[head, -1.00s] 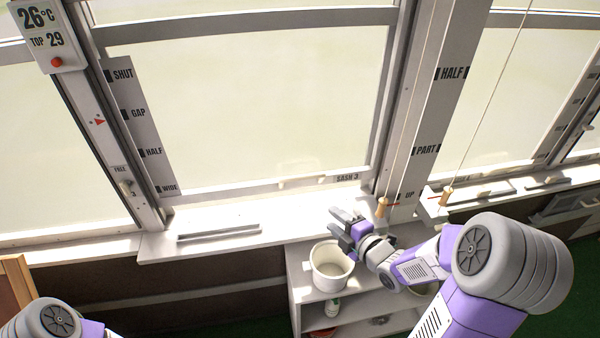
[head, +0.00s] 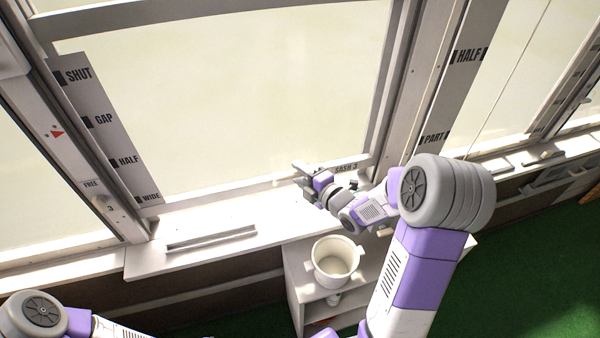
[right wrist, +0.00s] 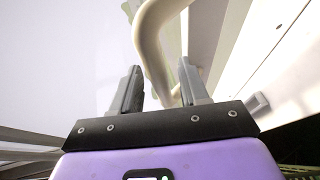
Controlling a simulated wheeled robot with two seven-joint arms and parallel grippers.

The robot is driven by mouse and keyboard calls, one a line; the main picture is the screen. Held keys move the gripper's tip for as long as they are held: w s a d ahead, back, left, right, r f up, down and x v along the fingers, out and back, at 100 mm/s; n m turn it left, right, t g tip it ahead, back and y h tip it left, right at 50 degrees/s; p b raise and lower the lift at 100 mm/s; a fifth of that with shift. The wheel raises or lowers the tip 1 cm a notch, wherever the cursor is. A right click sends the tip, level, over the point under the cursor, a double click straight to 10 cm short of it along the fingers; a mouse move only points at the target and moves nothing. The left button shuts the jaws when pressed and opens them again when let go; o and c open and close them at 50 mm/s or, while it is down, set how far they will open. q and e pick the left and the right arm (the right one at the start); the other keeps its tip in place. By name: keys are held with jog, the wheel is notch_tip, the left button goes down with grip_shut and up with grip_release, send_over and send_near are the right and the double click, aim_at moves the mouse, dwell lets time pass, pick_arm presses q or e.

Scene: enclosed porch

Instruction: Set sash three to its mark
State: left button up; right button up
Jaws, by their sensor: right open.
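Sash 3 (head: 230,95) is a large framed pane with a label (head: 346,168) on its bottom rail (head: 220,190). The rail sits low, near WIDE, just above the sill. A scale strip (head: 105,130) at its left reads SHUT, GAP, HALF, WIDE downward. A red triangle (head: 57,133) on the left post is roughly beside GAP. My right gripper (head: 300,172) is open at the bottom rail, left of the label. In the right wrist view, a cream handle (right wrist: 155,50) passes between or just beyond the open fingers (right wrist: 160,85); contact is unclear. My left gripper is outside the frame.
A catch marked 3 (head: 110,203) sits below a FREE label on the left post. A grey bar (head: 212,238) lies on the sill (head: 240,222). A white pot (head: 336,280) stands on the shelf unit (head: 290,275) below. A post with HALF and PART marks (head: 455,90) stands right.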

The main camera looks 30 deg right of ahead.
jog(key=shift+w, duration=0.2)
grip_shut()
jog(key=shift+f, duration=0.1)
